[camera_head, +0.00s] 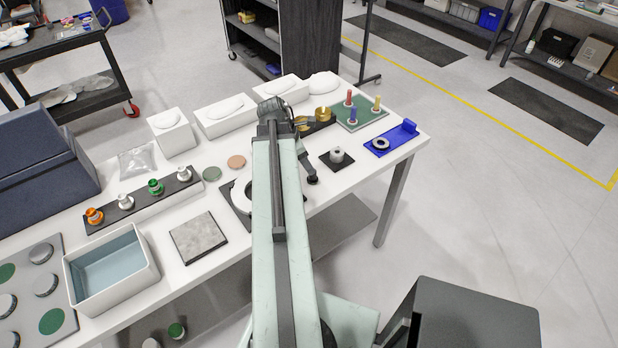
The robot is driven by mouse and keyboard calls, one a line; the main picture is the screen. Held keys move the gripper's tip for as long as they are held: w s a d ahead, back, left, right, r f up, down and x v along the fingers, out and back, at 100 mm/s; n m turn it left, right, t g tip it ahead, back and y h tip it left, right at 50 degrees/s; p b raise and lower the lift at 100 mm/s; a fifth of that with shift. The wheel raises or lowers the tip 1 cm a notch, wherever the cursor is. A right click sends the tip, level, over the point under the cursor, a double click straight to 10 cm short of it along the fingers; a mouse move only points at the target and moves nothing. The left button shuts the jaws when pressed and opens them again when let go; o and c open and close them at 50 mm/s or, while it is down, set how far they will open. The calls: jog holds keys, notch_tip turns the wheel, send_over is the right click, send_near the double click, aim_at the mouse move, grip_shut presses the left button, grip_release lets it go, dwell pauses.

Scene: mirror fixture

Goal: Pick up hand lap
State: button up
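No object is clearly identifiable as the hand lap. One possible match is a small pale metal cylinder with a raised knob (338,155), upright on a black square pad to the right of my arm. My arm rises from the bottom centre over the table. The fingers are too small and dark to read. A dark part with a rounded tip (312,180) shows right of the arm; I cannot tell what it is. My arm partly covers a pale ring (241,195) on a dark plate.
A blue stand (405,131) holds a ring at the right edge. A green tray (375,115) holds coloured pegs. A black rack (130,209) with several knobs, a grey square plate (198,238) and an open white bin (147,262) lie left. White boxes line the back.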

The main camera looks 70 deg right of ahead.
aim_at(313, 176)
jog(key=b+x, duration=0.5)
jog(key=x, duration=0.2)
jog(key=shift+w+d, duration=0.1)
jog(key=shift+w, duration=0.05)
jog(key=shift+r, duration=0.25)
grip_shut()
